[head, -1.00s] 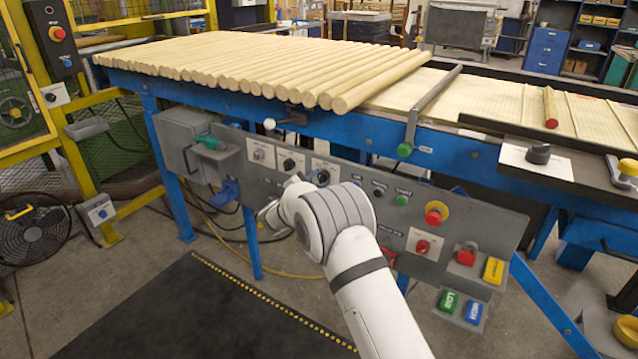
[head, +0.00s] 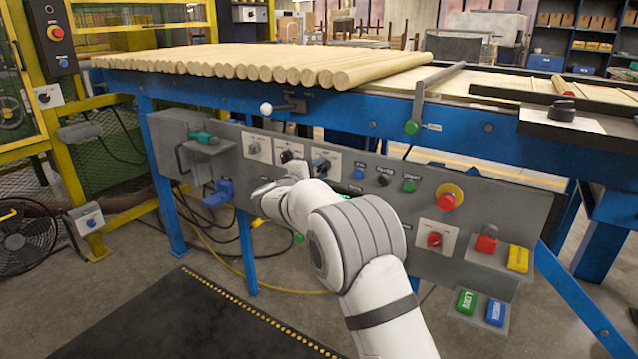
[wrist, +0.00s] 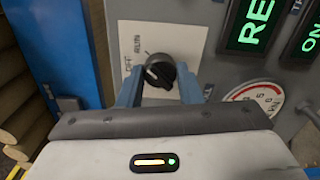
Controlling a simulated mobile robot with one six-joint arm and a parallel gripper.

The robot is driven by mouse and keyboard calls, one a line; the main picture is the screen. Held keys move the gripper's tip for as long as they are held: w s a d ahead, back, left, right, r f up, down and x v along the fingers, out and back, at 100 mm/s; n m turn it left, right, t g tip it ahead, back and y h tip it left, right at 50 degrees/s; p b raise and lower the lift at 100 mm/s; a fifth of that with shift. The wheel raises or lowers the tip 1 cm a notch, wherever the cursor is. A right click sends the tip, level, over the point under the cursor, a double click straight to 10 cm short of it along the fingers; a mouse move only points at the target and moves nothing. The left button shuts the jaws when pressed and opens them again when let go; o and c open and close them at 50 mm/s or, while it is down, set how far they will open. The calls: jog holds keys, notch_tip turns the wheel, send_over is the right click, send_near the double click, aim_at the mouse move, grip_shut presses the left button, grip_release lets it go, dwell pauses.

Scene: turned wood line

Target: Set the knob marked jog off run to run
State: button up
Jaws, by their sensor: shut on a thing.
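The black knob (wrist: 160,72) sits on a white plate (wrist: 188,38) in the wrist view. The words RUN and OFF are printed to its left; a third word is not visible. My gripper (wrist: 160,88) is shut on the knob, one blue finger on each side.
Lit green displays (wrist: 250,25) and a round gauge (wrist: 262,98) lie near the knob. The panel also carries a red mushroom button (head: 447,199), a red knob (head: 434,240) and other buttons. Round wood bars (head: 240,65) lie above. A dark mat (head: 170,320) covers the floor in front.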

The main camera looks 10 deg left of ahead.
jog(key=shift+f+m+b, duration=0.1)
jog(key=shift+m+b, duration=0.3)
jog(key=shift+b, duration=0.05)
jog(key=o, duration=1)
jog(key=p+v, duration=0.1)
jog(key=v, duration=0.6)
jog(key=shift+s+a+p, duration=0.1)
jog(key=shift+s+p, duration=0.25)
jog(key=shift+p, duration=0.05)
